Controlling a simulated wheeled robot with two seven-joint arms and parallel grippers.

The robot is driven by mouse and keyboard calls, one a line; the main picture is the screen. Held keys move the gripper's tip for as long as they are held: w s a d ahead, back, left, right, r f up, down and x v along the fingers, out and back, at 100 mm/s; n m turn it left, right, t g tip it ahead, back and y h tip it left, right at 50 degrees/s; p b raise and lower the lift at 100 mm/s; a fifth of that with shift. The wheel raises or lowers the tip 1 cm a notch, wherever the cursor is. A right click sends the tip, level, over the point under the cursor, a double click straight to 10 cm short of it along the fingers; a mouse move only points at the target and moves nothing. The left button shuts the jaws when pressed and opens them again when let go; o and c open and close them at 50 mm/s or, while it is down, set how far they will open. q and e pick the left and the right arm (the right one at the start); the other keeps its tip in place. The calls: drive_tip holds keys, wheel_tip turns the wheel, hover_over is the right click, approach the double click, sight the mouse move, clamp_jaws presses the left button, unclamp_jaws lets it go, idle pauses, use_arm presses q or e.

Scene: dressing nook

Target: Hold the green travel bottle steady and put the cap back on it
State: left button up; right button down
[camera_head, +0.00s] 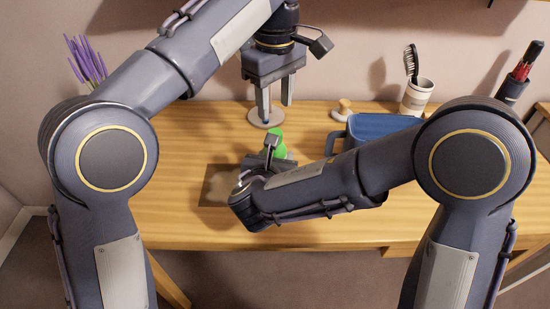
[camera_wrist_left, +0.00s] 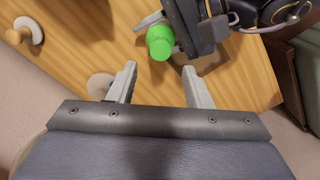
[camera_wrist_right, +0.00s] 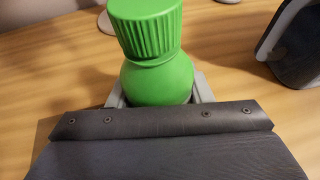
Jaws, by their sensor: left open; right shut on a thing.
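The green travel bottle (camera_head: 278,146) stands upright over the table's middle, and its ribbed green cap (camera_wrist_right: 147,28) sits on its top in the right wrist view. I cannot tell whether the cap is fully tightened. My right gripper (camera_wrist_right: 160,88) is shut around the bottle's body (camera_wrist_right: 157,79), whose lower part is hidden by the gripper. My left gripper (camera_head: 276,104) is open and empty above and behind the bottle, its fingers pointing down. In the left wrist view the cap (camera_wrist_left: 160,40) lies beyond the open fingertips (camera_wrist_left: 159,68), apart from them.
A blue bin (camera_head: 378,126) stands right of the bottle. A small wooden knob (camera_head: 344,105), a cup (camera_head: 417,96) with a hairbrush and a dark holder (camera_head: 511,88) are at the back. A dark mat (camera_head: 222,173) lies at the front left.

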sight(275, 132)
use_arm(q)
wheel_tip(275, 132, down, 7)
drive_tip(key=shift+r, duration=0.1)
idle(0.3)
